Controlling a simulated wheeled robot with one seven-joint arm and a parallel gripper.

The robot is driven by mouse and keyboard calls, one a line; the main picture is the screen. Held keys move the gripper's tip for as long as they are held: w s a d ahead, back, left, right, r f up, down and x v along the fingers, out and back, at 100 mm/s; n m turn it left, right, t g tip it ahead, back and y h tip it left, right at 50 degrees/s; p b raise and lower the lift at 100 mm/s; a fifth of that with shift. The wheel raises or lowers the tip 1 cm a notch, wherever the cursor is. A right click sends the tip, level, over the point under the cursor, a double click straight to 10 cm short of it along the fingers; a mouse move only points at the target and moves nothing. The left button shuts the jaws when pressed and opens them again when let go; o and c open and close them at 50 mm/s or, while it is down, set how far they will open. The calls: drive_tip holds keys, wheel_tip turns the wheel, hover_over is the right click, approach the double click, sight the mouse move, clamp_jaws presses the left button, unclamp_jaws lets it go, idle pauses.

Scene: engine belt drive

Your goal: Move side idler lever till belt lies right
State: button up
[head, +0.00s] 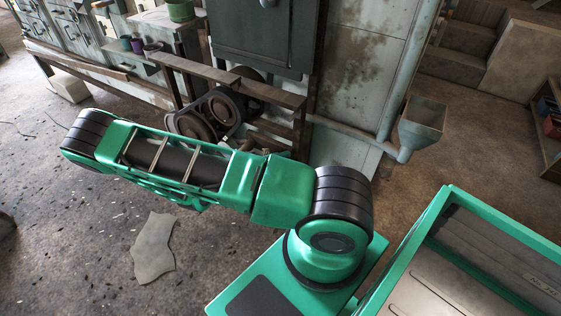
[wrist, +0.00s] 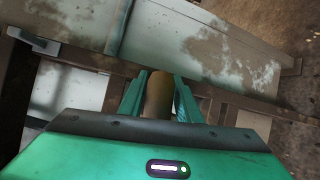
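In the head view a dark belt (head: 226,103) runs around round pulleys (head: 191,127) on a rusty frame behind my arm. I cannot pick out the side idler lever in that view, and my gripper is hidden there. In the wrist view my gripper (wrist: 160,86) has its two teal fingers on either side of a brown rounded post, which looks like a lever handle (wrist: 158,96). The post nearly fills the space between the fingers. I cannot tell whether they press on it. How the belt sits on the pulleys is partly hidden.
A rusty rail (head: 262,91) crosses above the pulleys, and a dark cabinet (head: 262,38) stands behind. A grey funnel on a pipe (head: 423,117) is to the right. A flat sheet (head: 153,247) lies on otherwise fairly open floor.

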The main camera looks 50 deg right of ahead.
drive_tip(key=shift+o, duration=0.8)
drive_tip(key=v, duration=1)
drive_tip(key=shift+a, duration=0.4)
drive_tip(key=shift+w, duration=0.1)
drive_tip(key=s+d+r+m+g+y, duration=0.1)
drive_tip(key=s+r+m+y, duration=0.1)
drive_tip(key=s+r+y, duration=0.5)
drive_tip(key=d+r+m+y, duration=0.2)
drive_tip(key=r+m+y, duration=0.15)
drive_tip(key=r, duration=0.65)
drive_tip(key=s+a+r+t+y, duration=0.2)
drive_tip(key=s+r+t+y, duration=0.3)
drive_tip(key=s+r, duration=0.7)
drive_tip(key=shift+s+a+t+y, duration=0.3)
drive_tip(key=shift+s+a+y, duration=0.05)
drive_tip(key=shift+s+a, duration=0.1)
drive_tip(key=shift+w, duration=0.15)
